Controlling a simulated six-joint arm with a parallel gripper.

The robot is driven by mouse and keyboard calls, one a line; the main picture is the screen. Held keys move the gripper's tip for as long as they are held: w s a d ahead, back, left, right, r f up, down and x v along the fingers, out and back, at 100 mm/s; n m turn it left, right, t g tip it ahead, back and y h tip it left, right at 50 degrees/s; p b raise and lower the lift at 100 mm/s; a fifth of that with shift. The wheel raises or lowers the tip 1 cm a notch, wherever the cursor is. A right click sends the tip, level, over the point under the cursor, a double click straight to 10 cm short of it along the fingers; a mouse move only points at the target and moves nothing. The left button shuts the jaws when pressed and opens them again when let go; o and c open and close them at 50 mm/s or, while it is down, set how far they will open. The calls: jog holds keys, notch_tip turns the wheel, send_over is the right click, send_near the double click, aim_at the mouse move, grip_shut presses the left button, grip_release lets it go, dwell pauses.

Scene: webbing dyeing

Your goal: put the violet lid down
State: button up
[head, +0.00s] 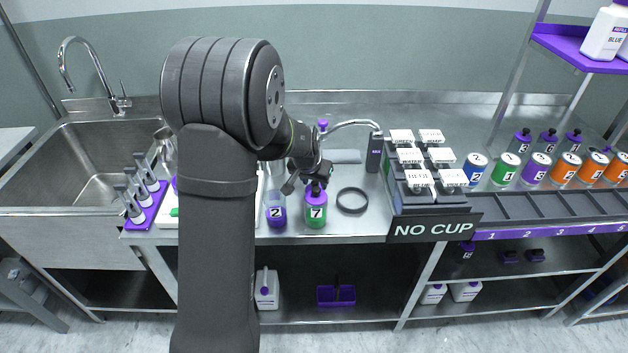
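My gripper (308,178) is over the counter, just above and behind the bottle marked 7 (316,211), which has a green label. A dark violet cap-like top (315,191) shows at that bottle's neck, right under my fingers. I cannot tell whether this is the violet lid, or whether my fingers touch it. The bottle marked 2 (276,214), with a violet lower part and a pale upper part, stands just left of it; no lid is clear on it. The fingers are small and partly overlapped by dark parts, so their opening is unclear.
A black ring (352,200) lies on the counter right of bottle 7. A scale-like rack with a NO CUP sign (434,228) stands further right. A violet holder (147,207) with several upright tools is by the sink (90,165). My arm hides part of a white tray.

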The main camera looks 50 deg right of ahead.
jog(key=shift+r, duration=0.1)
jog(key=v, duration=1.2)
jog(key=x, duration=1.2)
jog(key=shift+r, duration=1.25)
